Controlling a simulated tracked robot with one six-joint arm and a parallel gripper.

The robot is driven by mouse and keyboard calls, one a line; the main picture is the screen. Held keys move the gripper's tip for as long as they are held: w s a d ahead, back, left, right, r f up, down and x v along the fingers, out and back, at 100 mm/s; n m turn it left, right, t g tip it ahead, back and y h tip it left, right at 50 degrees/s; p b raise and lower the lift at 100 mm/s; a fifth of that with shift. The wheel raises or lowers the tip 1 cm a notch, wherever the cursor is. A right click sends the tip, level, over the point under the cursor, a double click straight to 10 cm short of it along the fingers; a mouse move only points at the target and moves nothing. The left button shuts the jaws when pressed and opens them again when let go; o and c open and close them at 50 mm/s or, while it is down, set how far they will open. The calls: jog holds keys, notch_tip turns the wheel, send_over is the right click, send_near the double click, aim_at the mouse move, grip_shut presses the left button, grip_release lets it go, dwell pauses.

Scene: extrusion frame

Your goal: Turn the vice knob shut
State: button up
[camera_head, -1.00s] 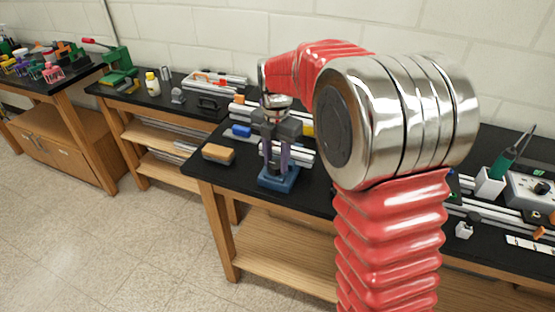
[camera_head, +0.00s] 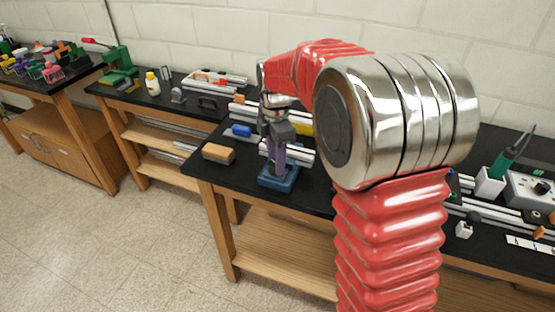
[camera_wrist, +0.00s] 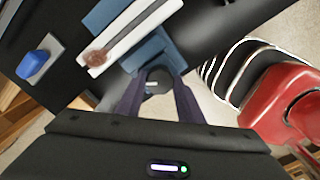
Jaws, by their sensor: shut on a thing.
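The blue vice (camera_head: 278,180) stands on the black bench top near its front left corner. In the wrist view the vice (camera_wrist: 152,52) has a pale bar (camera_wrist: 130,33) across it, with a small brown round part at the bar's end. My gripper (camera_head: 277,154) points down at the vice, its fingers turned nearly edge-on to the head camera. In the wrist view my gripper (camera_wrist: 158,76) has its two purple fingers on either side of the dark round knob (camera_wrist: 157,83), closed on it. The head view hides the knob behind the fingers.
A tan-topped block (camera_head: 218,153) lies left of the vice, and a blue block (camera_head: 241,131) lies behind it. Pale aluminium bars lie close behind and right of the vice. The bench's front edge (camera_head: 235,193) is near, with open floor beyond it.

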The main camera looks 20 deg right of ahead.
jog(key=m, duration=0.4)
jog(key=shift+s+m, duration=0.1)
jog(key=shift+m, duration=0.2)
jog(key=m, duration=0.3)
jog(key=shift+m, duration=0.4)
jog(key=m, duration=0.4)
jog(key=shift+f, duration=0.1)
jog(key=m, duration=0.4)
jog(key=shift+s, duration=0.1)
jog(key=m, duration=0.4)
jog(key=shift+m, duration=0.3)
jog(key=m, duration=0.3)
jog(key=shift+m, duration=0.3)
jog(key=m, duration=0.4)
jog(key=shift+m, duration=2.3)
